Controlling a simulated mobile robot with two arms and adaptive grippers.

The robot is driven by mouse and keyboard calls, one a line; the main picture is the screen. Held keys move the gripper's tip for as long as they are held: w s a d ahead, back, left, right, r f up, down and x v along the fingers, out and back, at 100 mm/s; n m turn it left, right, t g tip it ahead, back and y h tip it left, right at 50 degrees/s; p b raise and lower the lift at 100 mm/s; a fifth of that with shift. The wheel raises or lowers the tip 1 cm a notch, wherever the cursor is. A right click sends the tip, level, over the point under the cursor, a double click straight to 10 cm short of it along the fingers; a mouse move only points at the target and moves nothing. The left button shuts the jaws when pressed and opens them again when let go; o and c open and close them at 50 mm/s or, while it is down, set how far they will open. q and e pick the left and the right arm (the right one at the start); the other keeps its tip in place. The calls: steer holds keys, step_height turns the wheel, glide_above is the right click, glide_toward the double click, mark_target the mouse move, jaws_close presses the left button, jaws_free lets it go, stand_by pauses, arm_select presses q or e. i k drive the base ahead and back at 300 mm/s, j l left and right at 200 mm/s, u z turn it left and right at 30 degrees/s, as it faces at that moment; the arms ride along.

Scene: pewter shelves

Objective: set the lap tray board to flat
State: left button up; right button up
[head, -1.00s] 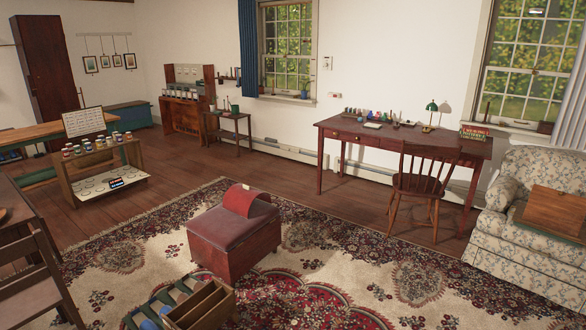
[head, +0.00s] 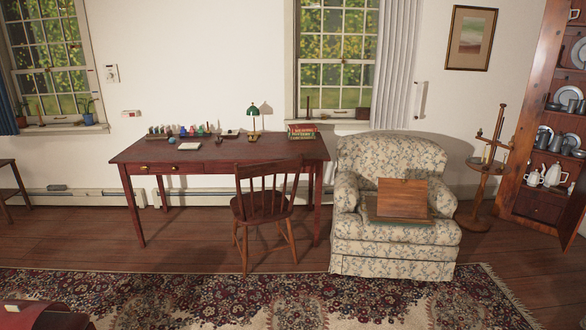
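The lap tray (head: 375,217) rests on the seat of the floral armchair (head: 392,253). Its wooden board (head: 403,198) is tilted up steeply, its face toward me, above a dark greenish base. The base extends a little past the board on both sides. Neither of my grippers shows in the head view.
A wooden chair (head: 265,208) stands before the red-brown desk (head: 190,171), left of the armchair. A candle stand (head: 482,170) and an open cupboard (head: 550,200) with pewter are to the right. The patterned rug (head: 300,299) in front of the armchair looks clear.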

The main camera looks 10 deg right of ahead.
mark_target(402, 198)
steer(key=i+j+z, duration=0.1)
steer(key=i+z, duration=0.25)
steer(key=i, duration=1.3)
steer(key=i+l, duration=0.25)
steer(key=i, duration=0.2)
steer(key=i+l+z, duration=0.1)
steer(key=i, duration=0.4)
steer(key=i+l, duration=0.3)
steer(key=i, duration=0.15)
steer(key=l+z, duration=0.05)
